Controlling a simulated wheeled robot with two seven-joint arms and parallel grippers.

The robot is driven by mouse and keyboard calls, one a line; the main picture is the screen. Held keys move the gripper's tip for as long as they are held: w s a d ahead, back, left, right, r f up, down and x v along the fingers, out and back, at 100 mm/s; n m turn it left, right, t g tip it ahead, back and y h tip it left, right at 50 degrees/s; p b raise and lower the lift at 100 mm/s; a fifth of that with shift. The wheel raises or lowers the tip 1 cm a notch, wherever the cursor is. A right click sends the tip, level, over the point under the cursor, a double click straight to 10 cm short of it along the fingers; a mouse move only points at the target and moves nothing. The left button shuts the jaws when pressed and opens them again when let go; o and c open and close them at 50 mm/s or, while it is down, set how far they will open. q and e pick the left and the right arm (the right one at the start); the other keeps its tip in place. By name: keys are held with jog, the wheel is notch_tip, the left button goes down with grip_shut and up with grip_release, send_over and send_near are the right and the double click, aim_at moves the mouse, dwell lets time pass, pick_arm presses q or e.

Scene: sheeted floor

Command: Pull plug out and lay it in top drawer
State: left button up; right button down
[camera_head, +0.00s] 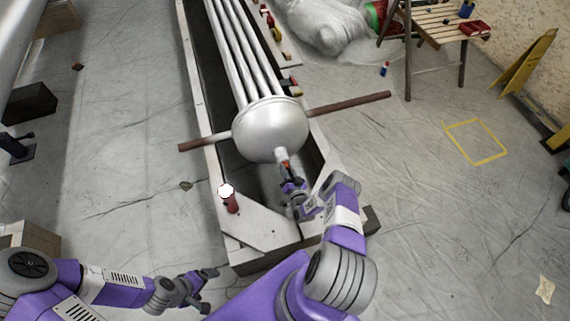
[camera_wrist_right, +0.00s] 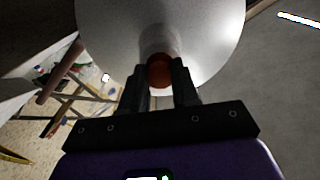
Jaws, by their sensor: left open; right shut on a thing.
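The plug (camera_head: 285,164) is a small red-orange piece at the short spout of a rounded silver vessel (camera_head: 270,128). In the right wrist view the plug (camera_wrist_right: 160,70) shows as a red round end in front of the pale spout (camera_wrist_right: 160,40). My right gripper (camera_head: 287,174) reaches up to it from below. Its dark fingers (camera_wrist_right: 160,84) are shut on the plug, one on each side. The plug still lines up with the spout; how deep it sits is hidden. My left gripper (camera_head: 208,288) is open and empty, low over the floor. I cannot make out a drawer.
The vessel lies over a long pale trough frame (camera_head: 265,228), with a brown bar (camera_head: 348,103) sticking out on its right. A red post with a white top (camera_head: 227,192) stands on the frame. A wooden table (camera_head: 432,25) is at upper right. Sheeted floor on the right is mostly clear.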

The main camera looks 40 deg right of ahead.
jog(key=shift+p+v, duration=0.8)
jog(key=shift+v, duration=1.35)
jog(key=shift+s+a, duration=0.1)
jog(key=shift+s, duration=0.05)
jog(key=shift+p+v, duration=0.6)
jog(key=shift+v, duration=1.3)
jog(key=shift+r, duration=0.15)
